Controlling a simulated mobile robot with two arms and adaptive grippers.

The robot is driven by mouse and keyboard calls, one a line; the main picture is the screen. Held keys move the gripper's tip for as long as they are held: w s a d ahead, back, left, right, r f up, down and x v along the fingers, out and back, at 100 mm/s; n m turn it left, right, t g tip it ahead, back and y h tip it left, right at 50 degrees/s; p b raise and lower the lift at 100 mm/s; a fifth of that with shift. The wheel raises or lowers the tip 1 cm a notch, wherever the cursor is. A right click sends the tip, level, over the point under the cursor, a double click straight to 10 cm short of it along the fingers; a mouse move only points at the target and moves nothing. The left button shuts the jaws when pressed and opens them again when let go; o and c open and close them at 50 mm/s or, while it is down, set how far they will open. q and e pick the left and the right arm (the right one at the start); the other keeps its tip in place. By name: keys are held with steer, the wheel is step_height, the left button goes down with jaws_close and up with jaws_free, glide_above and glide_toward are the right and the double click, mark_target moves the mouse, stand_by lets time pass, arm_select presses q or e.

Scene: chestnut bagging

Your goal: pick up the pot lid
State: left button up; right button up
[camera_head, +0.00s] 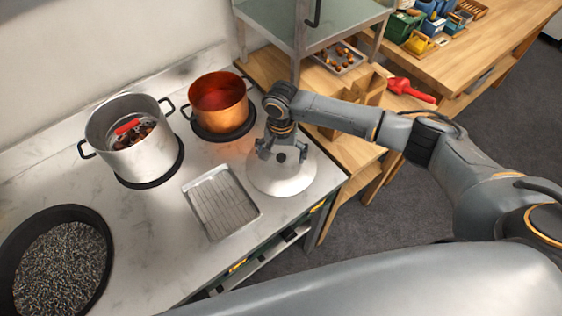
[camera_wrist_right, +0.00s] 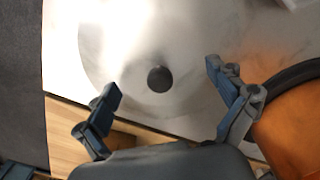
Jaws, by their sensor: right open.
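The pot lid (camera_head: 282,179) is a pale, shiny round dome lying on the white counter near its right corner. Its dark knob shows in the head view below my gripper, and the lid (camera_wrist_right: 190,75) with its round black knob (camera_wrist_right: 159,79) shows in the wrist view. My right gripper (camera_head: 281,153) is above the lid, pointing down. In the wrist view its open fingers (camera_wrist_right: 162,85) stand to either side of the knob, apart from it. The exact height above the knob is hard to tell. My left gripper is not in view.
A copper pot (camera_head: 219,101) stands close beside the lid, on a black burner. A steel pot (camera_head: 130,137) with a red-handled item inside, a wire-rack tray (camera_head: 221,203) and a black pan of dark grains (camera_head: 55,262) share the counter. A glass-sided case (camera_head: 312,30) stands behind.

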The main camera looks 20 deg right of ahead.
steer(key=shift+c, duration=0.2)
steer(key=shift+s, duration=0.15)
jaws_close()
